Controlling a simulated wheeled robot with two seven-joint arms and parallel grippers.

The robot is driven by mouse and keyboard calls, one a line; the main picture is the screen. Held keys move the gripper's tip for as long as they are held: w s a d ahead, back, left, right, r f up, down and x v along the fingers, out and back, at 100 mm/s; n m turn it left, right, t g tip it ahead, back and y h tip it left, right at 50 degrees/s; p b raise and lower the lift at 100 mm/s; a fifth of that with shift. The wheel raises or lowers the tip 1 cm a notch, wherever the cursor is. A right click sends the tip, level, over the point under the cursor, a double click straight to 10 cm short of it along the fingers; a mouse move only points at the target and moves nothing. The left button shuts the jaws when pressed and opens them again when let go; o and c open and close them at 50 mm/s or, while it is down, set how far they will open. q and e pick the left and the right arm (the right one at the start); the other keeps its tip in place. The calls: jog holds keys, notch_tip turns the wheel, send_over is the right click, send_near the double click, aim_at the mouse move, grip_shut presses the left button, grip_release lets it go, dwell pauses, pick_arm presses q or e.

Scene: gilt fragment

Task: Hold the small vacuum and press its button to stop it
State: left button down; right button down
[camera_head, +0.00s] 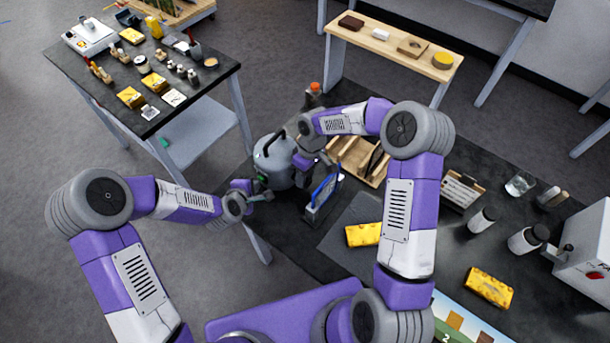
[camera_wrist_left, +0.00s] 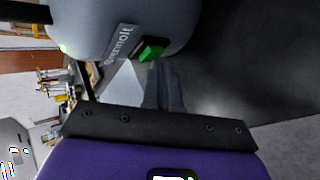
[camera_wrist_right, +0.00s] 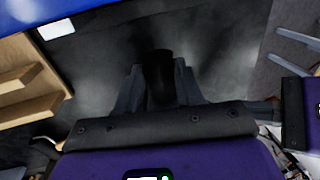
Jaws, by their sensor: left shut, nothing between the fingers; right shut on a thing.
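A rounded grey body with a black handle (camera_head: 275,163), seemingly the small vacuum, is at the left edge of the dark table in the head view. Its grey side (camera_wrist_left: 100,25) fills the top of the left wrist view, with a label and a green button (camera_wrist_left: 152,49). My left gripper (camera_head: 266,196) is shut and empty. Its fingertips (camera_wrist_left: 165,85) lie just below the button in that view; I cannot tell whether they touch. My right gripper (camera_wrist_right: 158,85) is shut on a black cylindrical part (camera_wrist_right: 158,72). I cannot tell whether that part belongs to the vacuum.
A blue panel (camera_head: 325,190) stands close to the grippers, with a wooden rack (camera_head: 375,180) beyond it. A cluttered side table (camera_head: 205,85) stands at the left.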

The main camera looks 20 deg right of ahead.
pick_arm(q)
jog(key=shift+w+d, duration=0.1)
jog(key=shift+d, duration=0.05)
pick_arm(e)
jog(key=shift+a, duration=0.1)
pick_arm(q)
jog(key=shift+s+a, duration=0.35)
jog(key=shift+a, duration=0.1)
jog(key=shift+s+a, duration=0.6)
jog(key=shift+a, duration=0.25)
jog(key=shift+s+a, duration=0.6)
jog(key=shift+a, duration=0.2)
jog(key=shift+s+a, duration=0.6)
jog(key=shift+a, duration=0.25)
pick_arm(e)
jog(key=c, duration=0.7)
grip_release()
jog(key=shift+o, duration=0.2)
jog(key=shift+r, duration=0.1)
